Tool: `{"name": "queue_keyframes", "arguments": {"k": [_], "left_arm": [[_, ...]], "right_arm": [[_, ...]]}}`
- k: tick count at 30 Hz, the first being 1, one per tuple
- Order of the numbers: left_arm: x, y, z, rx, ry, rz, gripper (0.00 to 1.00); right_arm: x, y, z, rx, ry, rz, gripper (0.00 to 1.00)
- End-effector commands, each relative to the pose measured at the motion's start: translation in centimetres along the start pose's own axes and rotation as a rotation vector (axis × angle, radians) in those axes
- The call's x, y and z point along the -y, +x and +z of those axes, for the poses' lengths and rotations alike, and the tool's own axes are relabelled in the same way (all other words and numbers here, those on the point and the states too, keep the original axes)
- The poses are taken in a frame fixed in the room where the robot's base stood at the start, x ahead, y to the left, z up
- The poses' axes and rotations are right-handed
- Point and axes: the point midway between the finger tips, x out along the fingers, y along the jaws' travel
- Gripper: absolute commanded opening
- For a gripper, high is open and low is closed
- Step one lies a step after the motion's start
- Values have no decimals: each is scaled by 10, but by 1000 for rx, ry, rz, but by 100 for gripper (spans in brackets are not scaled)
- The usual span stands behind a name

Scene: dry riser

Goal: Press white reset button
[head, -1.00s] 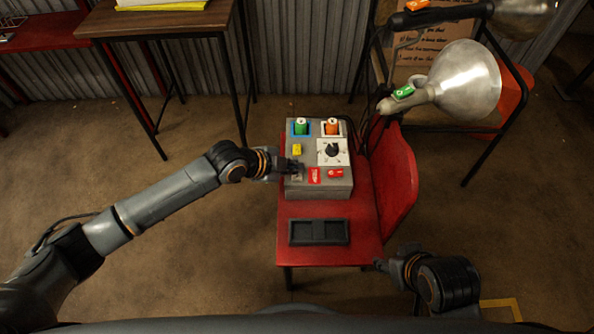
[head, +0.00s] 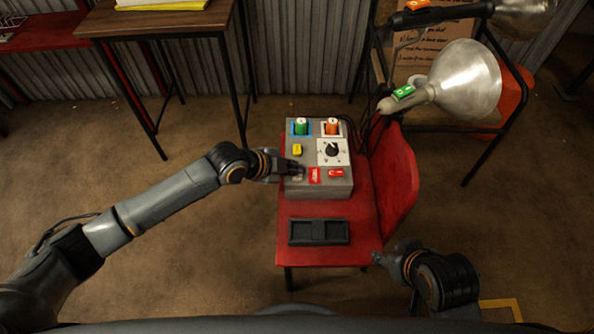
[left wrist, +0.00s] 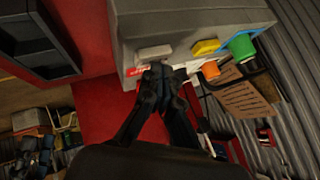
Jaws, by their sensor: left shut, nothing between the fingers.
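A grey control box (head: 318,190) stands on a red chair. The white reset button (left wrist: 154,53) shows as a pale block on the box in the left wrist view. In the head view, the button (head: 297,177) is partly covered by my left gripper. My left gripper (head: 298,168) is shut and empty, its fingertips over the left part of the box. In the left wrist view, the fingertips (left wrist: 160,72) are right by the button; I cannot tell whether they touch it. My right gripper (head: 377,259) is by the chair's front right, away from the box; its finger opening is unclear.
The box also has a green knob (head: 300,128), an orange knob (head: 331,128), a yellow button (head: 297,150), a black dial (head: 332,150) and a red switch (head: 336,173). A black tray (head: 319,243) lies in front. A lamp (head: 470,82) stands at right.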

Motion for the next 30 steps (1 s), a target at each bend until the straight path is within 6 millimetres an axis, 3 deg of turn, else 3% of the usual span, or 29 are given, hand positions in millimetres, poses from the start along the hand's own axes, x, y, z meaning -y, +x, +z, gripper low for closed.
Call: {"name": "queue_keyframes", "arguments": {"k": [30], "left_arm": [[-3, 3, 2, 1, 0, 2, 0]], "right_arm": [[4, 2, -5, -28, 1, -8, 40]]}}
